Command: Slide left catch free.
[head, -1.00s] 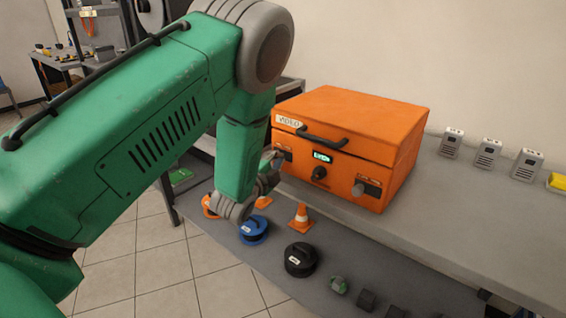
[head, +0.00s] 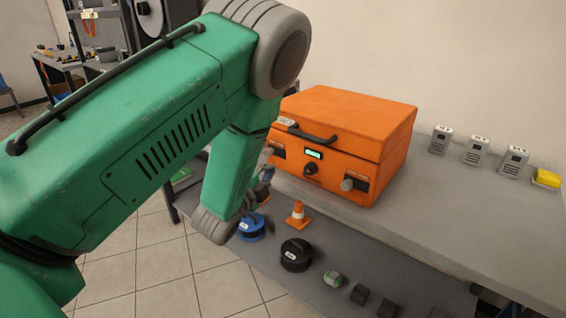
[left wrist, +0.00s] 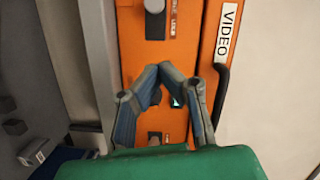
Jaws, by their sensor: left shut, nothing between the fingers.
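An orange case (head: 345,118) with a lid, a black handle and a small lit display stands on the grey bench. Its left catch (head: 278,151), on a dark plate, is at the left of its front, close to my arm. In the left wrist view the left catch is a grey knob (left wrist: 155,5) at the top edge. The right catch (head: 348,184) is a grey knob at the front right. My left gripper (head: 263,186) is beside the front left of the case, partly hidden. In the left wrist view its shut, empty fingers (left wrist: 159,76) are before the case front, below the left catch.
A dark centre knob (head: 311,169) sits under the display. On the lower shelf are a traffic cone (head: 298,215), a blue reel (head: 251,228), a black reel (head: 296,255) and small blocks. Several grey devices (head: 477,151) and a yellow item (head: 546,178) stand at right.

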